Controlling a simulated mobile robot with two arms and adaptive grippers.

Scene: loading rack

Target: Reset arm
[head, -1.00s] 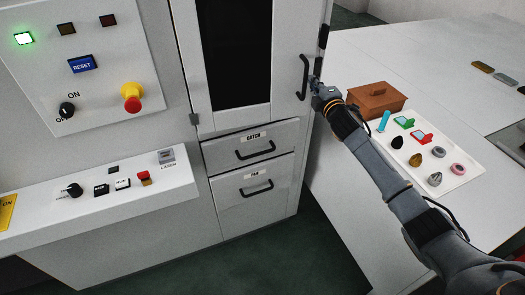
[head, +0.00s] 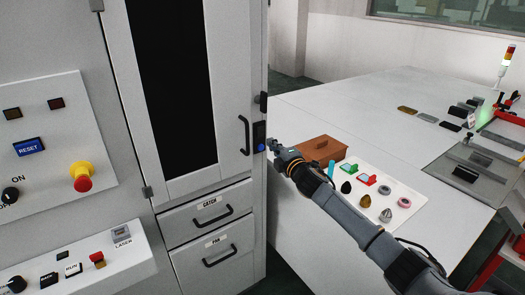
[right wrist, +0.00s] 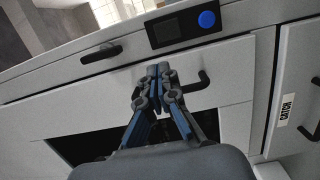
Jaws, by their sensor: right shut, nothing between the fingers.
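My right gripper (head: 273,146) reaches in from the right in the head view, just right of the cabinet's door edge. In the right wrist view its fingers (right wrist: 158,78) are together and empty, in front of the door. The tall cabinet door (head: 203,178) with a dark window looks closed. Its black handle (head: 244,135) is left of the gripper, apart from it in the head view; in the wrist view the handle (right wrist: 197,84) is partly behind the fingers. A dark panel with a blue button (head: 261,147) sits beside the handle; the button (right wrist: 207,19) also shows in the wrist view. My left gripper is out of view.
A white table (head: 330,104) stands right of the cabinet. It bears a brown box (head: 318,152) and a white tray (head: 424,190) with several small parts, close under my right arm. Drawers (head: 208,211) are below the door. A control panel (head: 50,110) is at left.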

